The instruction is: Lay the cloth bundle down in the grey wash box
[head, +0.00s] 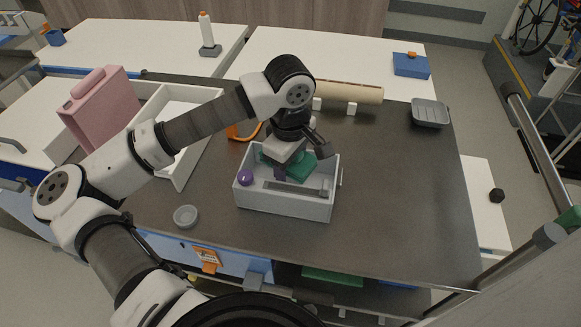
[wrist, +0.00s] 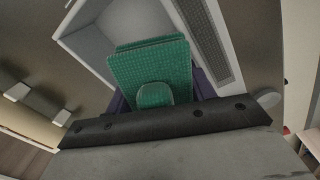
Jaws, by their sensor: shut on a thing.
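The green cloth bundle (head: 303,166) is in my gripper (head: 283,168), over the back part of the grey wash box (head: 285,207). In the wrist view the bundle (wrist: 150,65) looks like a flat, folded, textured pad with a small raised tab near my purple fingers. My gripper is shut on it. The open box (wrist: 85,42) shows beneath and around the bundle in the wrist view. I cannot tell whether the bundle touches the box floor.
A small grey bowl (head: 185,216) stands to the left. A beige roll (head: 350,92) lies behind. The dark counter (head: 400,180) is clear to the right.

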